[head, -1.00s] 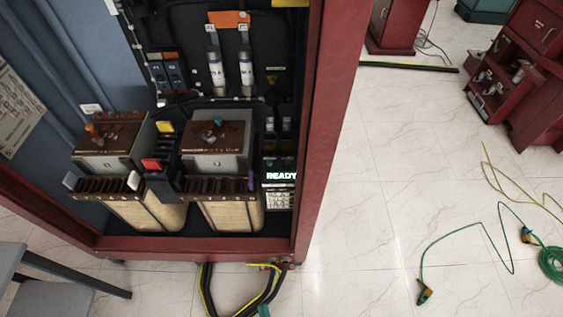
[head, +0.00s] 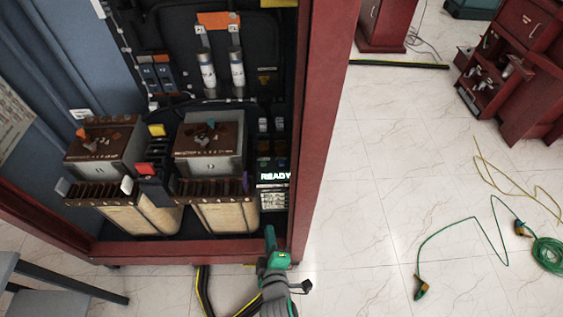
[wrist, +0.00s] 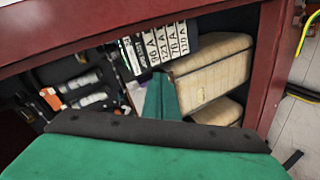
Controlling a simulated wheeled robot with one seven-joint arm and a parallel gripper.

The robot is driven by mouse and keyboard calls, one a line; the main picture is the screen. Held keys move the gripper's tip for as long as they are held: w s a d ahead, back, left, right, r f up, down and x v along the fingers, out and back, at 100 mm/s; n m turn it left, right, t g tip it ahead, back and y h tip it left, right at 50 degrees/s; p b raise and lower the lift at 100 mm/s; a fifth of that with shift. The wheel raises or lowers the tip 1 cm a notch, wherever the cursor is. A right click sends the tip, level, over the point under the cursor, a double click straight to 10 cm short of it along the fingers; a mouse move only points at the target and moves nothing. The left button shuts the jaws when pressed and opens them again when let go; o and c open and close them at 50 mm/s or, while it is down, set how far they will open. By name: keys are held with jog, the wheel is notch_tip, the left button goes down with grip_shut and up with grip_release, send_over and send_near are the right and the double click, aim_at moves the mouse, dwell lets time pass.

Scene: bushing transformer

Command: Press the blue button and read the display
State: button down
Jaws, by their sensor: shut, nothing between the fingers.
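The display (head: 275,176) sits low at the right inside the red cabinet and glows with the word READY, with a pale keypad or label panel (head: 273,200) below it. I cannot clearly make out a blue button; small pale switches (head: 263,125) sit above the display. My green gripper (head: 270,238) is shut and empty, in front of the cabinet's bottom sill, below the display and apart from it. In the wrist view its green fingers (wrist: 161,97) point at the cabinet interior, near a dark panel with white labels (wrist: 160,45).
Two brown-topped transformers (head: 209,140) (head: 102,147) with pale coils fill the cabinet floor. The red cabinet frame (head: 318,120) stands at the right of the opening. Black cables (head: 204,290) run below. A green cable (head: 455,228) lies on the open tiled floor.

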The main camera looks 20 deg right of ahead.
jog(key=w+d+r+n+g+h, duration=0.1)
jog(key=w+d+r+n, duration=0.1)
jog(key=w, duration=0.4)
jog(key=w+d+r+n+g+h, duration=0.1)
jog(key=w+d+r+n, duration=0.1)
jog(key=w+r, duration=0.3)
jog(key=w+d+r+n+g+h, duration=0.1)
jog(key=w+d+r, duration=0.2)
jog(key=w, duration=0.5)
jog(key=shift+w+d+r+n+h, duration=0.1)
jog(key=shift+d+n+h, duration=0.1)
jog(key=shift+d, duration=0.2)
jog(key=shift+w+d+r+n+h, duration=0.1)
jog(key=shift+d+n, duration=0.1)
jog(key=shift+d, duration=0.15)
notch_tip(320, 180, up, 6)
jog(key=w+d+n+g, duration=0.2)
jog(key=g, duration=0.1)
jog(key=shift+w+d+f, duration=0.25)
jog(key=shift+w+a, duration=0.1)
send_over(282, 163)
jog(key=f, duration=0.7)
jog(key=shift+s+a+f, duration=0.25)
jog(key=shift+s+f, duration=0.05)
jog(key=shift+s, duration=0.05)
jog(key=shift+a+f, duration=0.15)
jog(key=shift+f, duration=0.45)
